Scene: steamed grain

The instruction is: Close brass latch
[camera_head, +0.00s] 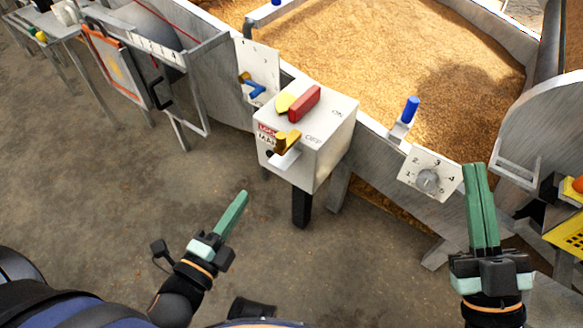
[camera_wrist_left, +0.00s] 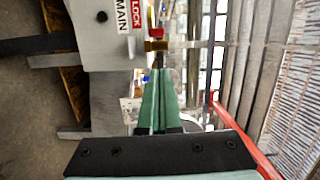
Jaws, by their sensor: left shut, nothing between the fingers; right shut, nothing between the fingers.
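The brass latch (camera_head: 288,141) sits on a small metal bracket on the front of a light grey switch box. In the left wrist view the brass piece (camera_wrist_left: 157,45) shows just beyond my fingertips, beside the red LOCK label; whether they touch cannot be told there. In the head view my left gripper (camera_head: 243,196) is shut and empty, below and left of the box, apart from the latch. It also shows shut in the left wrist view (camera_wrist_left: 158,72). My right gripper (camera_head: 474,168) is shut and empty, at the right beside the numbered dial.
A grain vat (camera_head: 400,50) lies behind. Floor in front is clear.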

